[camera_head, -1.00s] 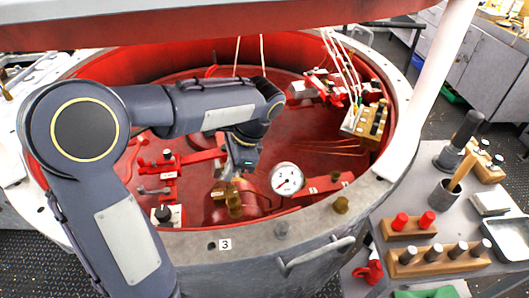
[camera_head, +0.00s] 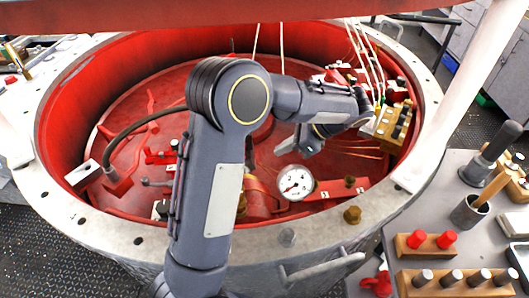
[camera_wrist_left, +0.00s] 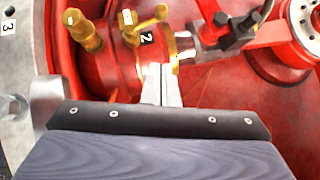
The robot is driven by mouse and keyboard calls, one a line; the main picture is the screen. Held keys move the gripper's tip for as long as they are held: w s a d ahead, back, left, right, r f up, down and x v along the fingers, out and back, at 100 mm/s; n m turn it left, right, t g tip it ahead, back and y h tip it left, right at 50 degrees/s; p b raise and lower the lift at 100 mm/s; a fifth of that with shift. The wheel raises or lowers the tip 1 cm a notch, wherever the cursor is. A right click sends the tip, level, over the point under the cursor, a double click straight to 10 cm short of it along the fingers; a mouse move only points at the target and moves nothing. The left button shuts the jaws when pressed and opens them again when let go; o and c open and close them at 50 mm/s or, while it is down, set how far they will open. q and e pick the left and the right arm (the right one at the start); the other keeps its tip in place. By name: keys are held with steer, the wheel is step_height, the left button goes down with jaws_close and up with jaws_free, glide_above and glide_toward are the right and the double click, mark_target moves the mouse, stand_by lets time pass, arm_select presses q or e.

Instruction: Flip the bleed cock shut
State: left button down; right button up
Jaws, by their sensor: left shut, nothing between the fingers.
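In the head view brass parts (camera_head: 243,203) show low in the red well, partly hidden by my left arm. My left gripper (camera_head: 285,154) is low over the well, above the gauge. My right gripper is out of view.
A round white gauge (camera_head: 295,183) stands near the gripper. Hanging white lines (camera_head: 366,55) and a brass block with dark pegs (camera_head: 394,124) are at the right. The well's pale rim (camera_head: 120,243) surrounds all this. A tool bench (camera_head: 440,185) stands at the right.

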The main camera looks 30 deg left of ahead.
arm_select(q)
steer(key=shift+s+a+r+x, duration=0.15)
steer(key=shift+a+r+x, duration=0.15)
steer(key=shift+x, duration=1.75)
steer(key=shift+s+a+r+x, duration=0.15)
steer(key=shift+a+r+x, duration=0.15)
steer(key=shift+x, duration=1.7)
steer(key=shift+s+a+r+x, duration=0.1)
steer(key=shift+a+r+x, duration=0.2)
steer(key=shift+x, duration=1.75)
steer(key=shift+r, duration=0.15)
